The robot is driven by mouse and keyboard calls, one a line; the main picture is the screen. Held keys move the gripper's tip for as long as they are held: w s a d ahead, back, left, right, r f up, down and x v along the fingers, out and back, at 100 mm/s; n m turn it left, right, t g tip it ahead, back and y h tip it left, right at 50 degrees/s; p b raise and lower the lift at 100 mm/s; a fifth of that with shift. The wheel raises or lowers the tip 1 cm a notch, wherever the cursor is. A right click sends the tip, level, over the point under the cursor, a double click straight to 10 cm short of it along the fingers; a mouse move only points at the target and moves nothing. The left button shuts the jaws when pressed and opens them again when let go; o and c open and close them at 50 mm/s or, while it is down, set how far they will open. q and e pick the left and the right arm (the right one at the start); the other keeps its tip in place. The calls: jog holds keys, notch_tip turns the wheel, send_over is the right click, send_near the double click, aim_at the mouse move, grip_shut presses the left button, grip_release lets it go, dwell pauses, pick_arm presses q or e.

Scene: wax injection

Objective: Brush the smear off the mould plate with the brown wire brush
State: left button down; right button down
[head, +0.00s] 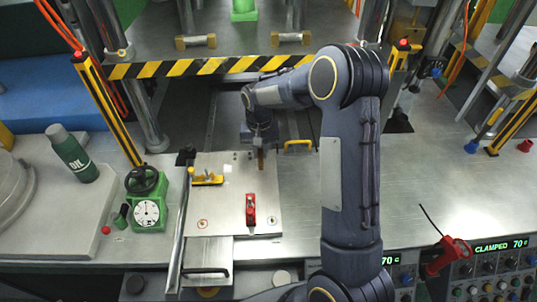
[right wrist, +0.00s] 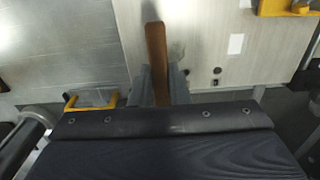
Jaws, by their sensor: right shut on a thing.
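The mould plate (head: 225,205) is a pale flat plate on the bench, left of centre in the head view; part of it shows in the wrist view (right wrist: 275,60). My right gripper (head: 262,143) is over the plate's far right edge. It is shut on the brown wire brush (head: 261,161), which sticks out between the two fingers in the right wrist view (right wrist: 156,55). The brush end is over or near the plate's edge; I cannot tell whether it touches. I cannot make out a clear smear. My left gripper is not in view.
A red clamp (head: 250,208) and a yellow-handled part (head: 207,179) stand on the plate. A yellow handle (head: 298,145) is right of the gripper. A green dial gauge (head: 148,212) and oil bottle (head: 72,153) stand left.

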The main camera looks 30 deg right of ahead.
aim_at(261, 151)
jog(key=shift+w+d+r+p, duration=0.1)
jog(key=shift+w+r+p, duration=0.1)
jog(key=shift+r+p, duration=0.45)
notch_tip(261, 151, up, 2)
jog(key=shift+s+r+p, duration=0.1)
jog(key=shift+p, duration=0.2)
jog(key=shift+r+p, duration=0.3)
jog(key=shift+r, duration=0.1)
